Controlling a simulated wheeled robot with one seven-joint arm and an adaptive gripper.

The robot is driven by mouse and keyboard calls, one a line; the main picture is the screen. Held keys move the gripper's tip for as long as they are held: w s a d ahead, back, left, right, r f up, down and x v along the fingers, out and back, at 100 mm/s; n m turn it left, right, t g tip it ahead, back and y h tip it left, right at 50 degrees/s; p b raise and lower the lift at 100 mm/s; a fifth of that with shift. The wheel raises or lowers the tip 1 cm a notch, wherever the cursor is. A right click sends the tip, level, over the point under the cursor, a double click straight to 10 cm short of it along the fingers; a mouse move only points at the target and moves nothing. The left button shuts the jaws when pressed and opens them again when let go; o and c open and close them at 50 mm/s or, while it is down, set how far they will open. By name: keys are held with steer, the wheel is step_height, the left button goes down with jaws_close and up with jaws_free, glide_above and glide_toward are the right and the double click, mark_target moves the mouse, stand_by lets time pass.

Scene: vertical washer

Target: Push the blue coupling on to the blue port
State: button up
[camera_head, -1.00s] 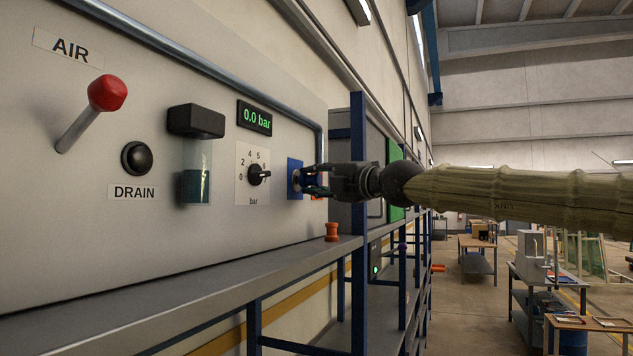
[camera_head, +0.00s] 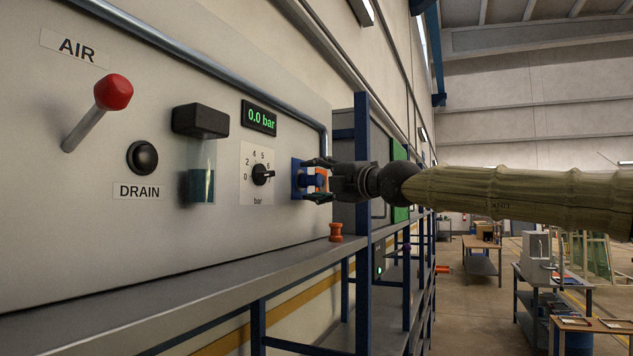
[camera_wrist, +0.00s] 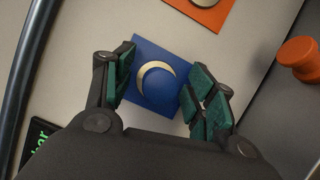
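The blue port plate (camera_head: 297,178) is on the panel, right of the bar dial. The blue coupling (camera_head: 313,181) sticks out from it, level, and appears to sit on the port. In the wrist view the coupling's end (camera_wrist: 153,84) blends with the blue plate (camera_wrist: 150,47) and leaves a pale metal crescent of the port ring showing. My gripper (camera_head: 319,180) is open, its fingers above and below the coupling. In the wrist view my gripper (camera_wrist: 163,78) has green pads spread on both sides, with gaps to the coupling. How deeply it is seated is hidden.
An orange port plate (camera_wrist: 203,8) is beside the blue one. An orange coupling (camera_head: 336,232) stands on the shelf (camera_head: 215,285) below. The red AIR lever (camera_head: 113,92), DRAIN button (camera_head: 142,157) and dial (camera_head: 262,174) are to the left. The display (camera_head: 259,118) reads 0.0 bar.

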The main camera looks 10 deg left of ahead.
steer(key=shift+d, duration=0.1)
steer(key=v, duration=1.2)
stand_by(0.5)
